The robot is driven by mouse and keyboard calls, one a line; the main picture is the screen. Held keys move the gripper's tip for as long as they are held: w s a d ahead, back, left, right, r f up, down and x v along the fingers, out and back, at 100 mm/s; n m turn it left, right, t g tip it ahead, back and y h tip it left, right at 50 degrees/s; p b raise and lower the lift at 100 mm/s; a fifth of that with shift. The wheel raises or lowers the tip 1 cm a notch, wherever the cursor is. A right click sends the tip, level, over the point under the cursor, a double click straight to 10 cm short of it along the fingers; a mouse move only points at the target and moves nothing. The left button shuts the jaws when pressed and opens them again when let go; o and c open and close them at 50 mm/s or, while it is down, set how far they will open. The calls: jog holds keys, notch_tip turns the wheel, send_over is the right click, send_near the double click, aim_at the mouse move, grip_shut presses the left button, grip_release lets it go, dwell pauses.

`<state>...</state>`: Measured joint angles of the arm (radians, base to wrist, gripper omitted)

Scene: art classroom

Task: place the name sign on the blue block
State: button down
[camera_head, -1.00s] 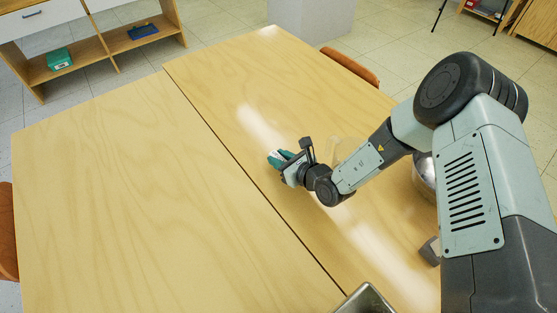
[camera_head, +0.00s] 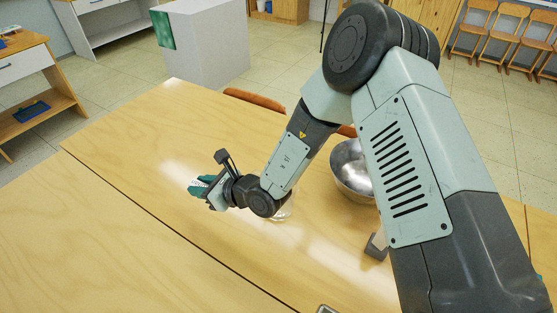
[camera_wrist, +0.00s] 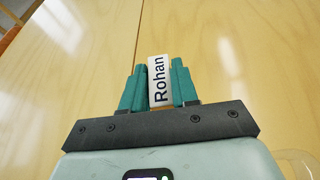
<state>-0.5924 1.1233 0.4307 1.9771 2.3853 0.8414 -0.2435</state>
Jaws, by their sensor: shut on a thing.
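In the head view my gripper (camera_head: 197,187) is above or near the light wooden table, left of centre; the sign is hard to make out there. My arm hides part of the table's right side.
A metal bowl (camera_head: 350,175) stands on the table behind my arm. A grey block (camera_head: 376,247) sits to the right, and a clear object (camera_head: 283,208) is near my wrist. A metal rim (camera_head: 326,309) shows at the bottom edge. The left tabletop (camera_head: 100,245) is bare.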

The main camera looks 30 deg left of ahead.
notch_tip(320, 180, up, 9)
jog(key=w+d+m+t+h, duration=0.1)
jog(key=w+d+m+t, duration=0.35)
jog(key=w+d, duration=1.1)
jog(key=w+d+m+t+h, duration=0.1)
jog(key=w+d+m+t, duration=0.3)
jog(key=w+d, duration=1.2)
jog(key=w+d+m+t+h, duration=0.2)
jog(key=w+d, duration=0.1)
jog(key=d, duration=1)
jog(key=w+d+m+t+h, duration=0.2)
jog(key=d, duration=1.1)
jog(key=w+d+m+t+h, duration=0.1)
jog(key=w+d+m+h, duration=0.15)
jog(key=d, duration=1.05)
jog(key=f, duration=0.7)
jog(key=a+f, duration=0.1)
jog(key=f, duration=0.2)
jog(key=shift+w+f, duration=0.15)
jog(key=shift+f, duration=0.2)
jog(key=shift+y, duration=0.25)
jog(key=shift+f, duration=2.15)
jog(key=shift+f, duration=0.15)
